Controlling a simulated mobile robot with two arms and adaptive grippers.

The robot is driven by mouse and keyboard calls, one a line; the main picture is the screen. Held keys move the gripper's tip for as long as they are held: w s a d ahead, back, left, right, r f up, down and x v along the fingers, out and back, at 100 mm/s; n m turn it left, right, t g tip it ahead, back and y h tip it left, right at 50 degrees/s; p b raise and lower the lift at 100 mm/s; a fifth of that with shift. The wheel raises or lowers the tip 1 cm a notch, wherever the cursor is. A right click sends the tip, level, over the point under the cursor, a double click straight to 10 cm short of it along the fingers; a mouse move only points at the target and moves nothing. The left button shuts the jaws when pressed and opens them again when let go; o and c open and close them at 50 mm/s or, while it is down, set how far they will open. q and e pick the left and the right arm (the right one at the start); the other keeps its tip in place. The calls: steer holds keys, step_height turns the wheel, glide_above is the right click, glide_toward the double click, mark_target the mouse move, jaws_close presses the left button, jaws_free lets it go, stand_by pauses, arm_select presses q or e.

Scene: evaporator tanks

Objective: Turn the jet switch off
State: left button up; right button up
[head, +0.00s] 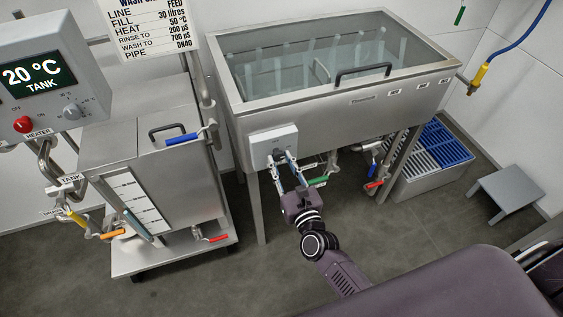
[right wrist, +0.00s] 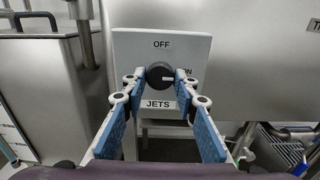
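The jet switch is a round black knob (right wrist: 160,75) on a pale box marked OFF above, ON at the right and JETS below. Its white pointer mark points right, towards ON. The switch box (head: 272,143) is on the front of the large glass-lidded tank (head: 340,105) in the head view. My right gripper (head: 286,162) reaches up to the box. In the right wrist view its blue fingers (right wrist: 160,82) are apart, one on each side of the knob, with the tips close to it. I cannot tell whether they touch it. My left gripper is not in view.
A steel tank on a wheeled base (head: 150,185) stands at the left, below a display reading 20 °C (head: 38,75). Valves with green and red handles hang under the large tank. A blue-and-white grated bin (head: 435,150) and a grey step stool (head: 507,187) stand at the right.

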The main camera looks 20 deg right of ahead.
steer(key=c, duration=0.3)
steer(key=n, duration=0.8)
steer(key=shift+n+p, duration=0.3)
steer(key=shift+p, duration=0.05)
steer(key=n+p, duration=0.1)
steer(key=n, duration=0.4)
steer(key=shift+r, duration=0.1)
steer(key=shift+n+p, duration=0.55)
steer(key=shift+n, duration=1.65)
